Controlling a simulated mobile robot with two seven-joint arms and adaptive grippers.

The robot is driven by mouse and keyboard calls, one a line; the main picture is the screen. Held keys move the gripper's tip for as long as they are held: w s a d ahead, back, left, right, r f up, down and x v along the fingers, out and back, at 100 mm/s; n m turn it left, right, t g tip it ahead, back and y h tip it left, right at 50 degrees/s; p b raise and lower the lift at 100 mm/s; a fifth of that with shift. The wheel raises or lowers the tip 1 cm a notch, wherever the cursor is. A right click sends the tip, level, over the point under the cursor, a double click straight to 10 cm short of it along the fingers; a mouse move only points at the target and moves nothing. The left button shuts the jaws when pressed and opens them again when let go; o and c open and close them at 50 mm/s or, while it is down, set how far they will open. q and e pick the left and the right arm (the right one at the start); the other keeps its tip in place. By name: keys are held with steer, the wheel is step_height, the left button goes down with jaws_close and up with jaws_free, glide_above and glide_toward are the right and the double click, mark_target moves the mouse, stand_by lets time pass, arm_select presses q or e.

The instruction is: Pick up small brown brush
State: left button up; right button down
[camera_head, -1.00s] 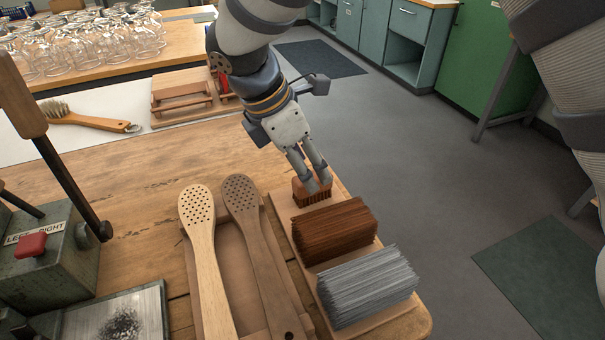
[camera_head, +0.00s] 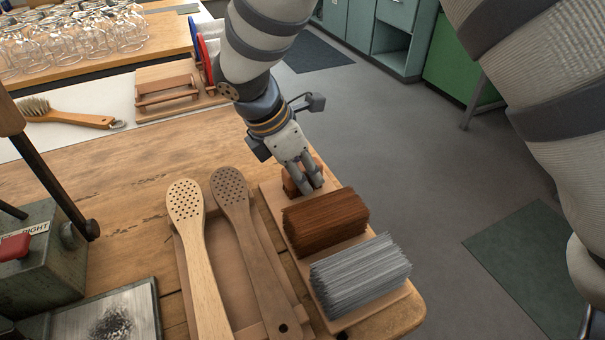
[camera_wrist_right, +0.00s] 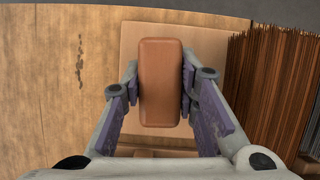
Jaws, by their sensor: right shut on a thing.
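The small brown brush (camera_head: 289,184) stands at the far end of a pale wooden board (camera_head: 333,321), partly hidden by my right gripper (camera_head: 307,184). In the right wrist view, the smooth reddish-brown top of the brush (camera_wrist_right: 160,75) lies lengthwise between the two purple-padded fingers of the right gripper (camera_wrist_right: 160,95). The fingers are shut on its long sides. The brush still appears to be over the board; whether it touches it I cannot tell. My left gripper is not in view.
A brown bristle bundle (camera_head: 325,221) and a grey bristle bundle (camera_head: 360,275) stand close in front of the brush on the same board. Two perforated wooden paddles (camera_head: 186,203) (camera_head: 232,190) lie to the left. The table's right edge and open floor (camera_head: 400,150) are near.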

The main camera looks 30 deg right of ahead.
mark_target(301, 168)
steer(key=shift+r, duration=0.35)
steer(key=r, duration=0.3)
steer(key=shift+s+a+r+p, duration=0.1)
steer(key=shift+a+r+p, duration=0.1)
steer(key=shift+r+p, duration=0.1)
steer(key=s+a+r+p, duration=0.2)
steer(key=s+a+r, duration=0.7)
steer(key=shift+s+a, duration=0.3)
steer(key=shift+s, duration=0.05)
steer(key=c, duration=1.8)
jaws_free()
steer(key=shift+r, duration=0.1)
steer(key=c, duration=0.5)
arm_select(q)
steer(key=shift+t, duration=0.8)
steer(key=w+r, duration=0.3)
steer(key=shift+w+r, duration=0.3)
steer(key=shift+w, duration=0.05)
arm_select(e)
steer(key=shift+w, duration=0.1)
